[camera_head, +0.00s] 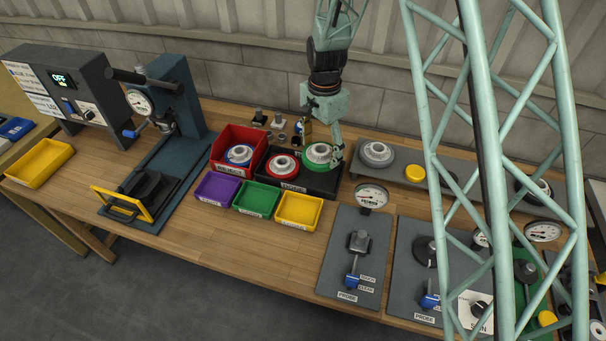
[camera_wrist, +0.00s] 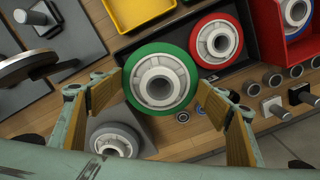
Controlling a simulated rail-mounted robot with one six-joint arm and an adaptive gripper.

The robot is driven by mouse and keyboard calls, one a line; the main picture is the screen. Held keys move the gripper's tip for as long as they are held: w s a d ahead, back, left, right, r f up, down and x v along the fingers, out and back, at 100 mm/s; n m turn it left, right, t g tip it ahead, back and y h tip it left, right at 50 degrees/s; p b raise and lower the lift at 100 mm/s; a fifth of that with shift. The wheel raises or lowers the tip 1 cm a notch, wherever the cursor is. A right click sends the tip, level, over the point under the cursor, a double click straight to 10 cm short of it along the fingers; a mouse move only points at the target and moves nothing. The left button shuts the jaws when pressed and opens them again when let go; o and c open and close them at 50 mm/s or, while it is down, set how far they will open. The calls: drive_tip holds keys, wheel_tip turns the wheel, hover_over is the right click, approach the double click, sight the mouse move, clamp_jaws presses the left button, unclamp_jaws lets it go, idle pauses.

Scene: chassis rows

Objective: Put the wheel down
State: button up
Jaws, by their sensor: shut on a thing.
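My gripper (camera_head: 322,138) is shut on the green-rimmed wheel (camera_head: 320,156), which has a pale grey hub. In the wrist view the same wheel (camera_wrist: 161,80) sits between the two fingers, one on each side of its rim. It is over the right end of a black tray (camera_head: 313,190); whether it touches the tray I cannot tell. A red-rimmed wheel (camera_head: 283,166) lies in the tray to its left and also shows in the wrist view (camera_wrist: 216,41). A grey wheel (camera_head: 377,153) lies on a grey plate to the right.
A red bin (camera_head: 228,170) holding a blue-rimmed wheel (camera_head: 239,155) stands left of the tray. Purple (camera_head: 216,189), green (camera_head: 255,199) and yellow (camera_head: 299,208) bins stand in front. Small posts (camera_wrist: 271,108) stand behind. Gauge plates (camera_head: 340,240) occupy the right. Bare wood (camera_head: 240,235) lies in front of the bins.

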hover_over(319, 179)
drive_tip(key=shift+w+f, duration=0.1)
drive_tip(key=shift+f, duration=3.05)
drive_tip(key=shift+f, duration=0.1)
drive_tip(key=shift+f, duration=1.75)
drive_tip(key=shift+f+b, duration=0.2)
drive_tip(key=shift+b, duration=0.1)
drive_tip(key=o, duration=0.8)
drive_tip(key=shift+r, duration=0.2)
